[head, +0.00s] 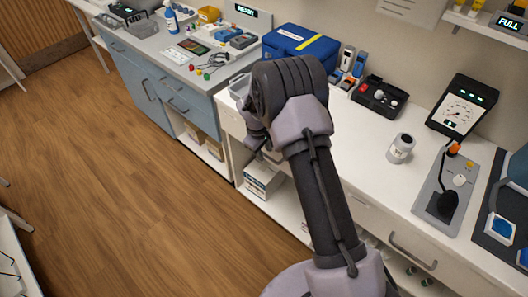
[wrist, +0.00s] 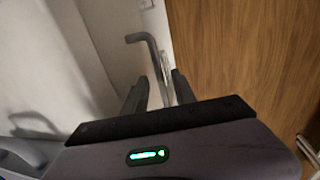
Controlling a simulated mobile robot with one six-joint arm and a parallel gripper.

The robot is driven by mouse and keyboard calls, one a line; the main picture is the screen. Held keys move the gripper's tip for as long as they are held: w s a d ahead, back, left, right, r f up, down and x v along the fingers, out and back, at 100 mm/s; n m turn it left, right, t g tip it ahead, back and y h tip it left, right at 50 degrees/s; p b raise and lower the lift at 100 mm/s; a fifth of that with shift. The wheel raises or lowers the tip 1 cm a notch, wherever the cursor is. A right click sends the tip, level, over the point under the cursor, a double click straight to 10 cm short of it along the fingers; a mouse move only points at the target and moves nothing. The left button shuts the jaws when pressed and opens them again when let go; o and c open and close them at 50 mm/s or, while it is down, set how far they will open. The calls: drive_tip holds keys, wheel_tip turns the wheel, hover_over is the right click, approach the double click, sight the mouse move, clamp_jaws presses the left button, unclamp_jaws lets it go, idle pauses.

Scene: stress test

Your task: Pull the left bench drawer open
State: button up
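The left bench drawer (head: 231,119) is a white front under the white worktop, mostly hidden behind my arm in the head view. Its grey bar handle (wrist: 154,60) runs between my gripper's fingers in the wrist view, with one bent end above the fingertips. My gripper (wrist: 160,84) has its fingers apart, one on each side of the handle. I cannot tell whether either finger touches it. In the head view my gripper (head: 256,142) is in front of the drawer, its fingertips hidden. The drawer appears shut, though its edges are largely covered.
A right drawer with a grey handle (head: 412,250) is farther along the bench. Open shelves below hold a box (head: 262,180). A blue cabinet (head: 150,85) stands to the left. The wooden floor (head: 120,200) in front is clear.

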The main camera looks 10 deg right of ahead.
drive_tip(key=shift+c, duration=0.3)
clamp_jaws()
idle(1.1)
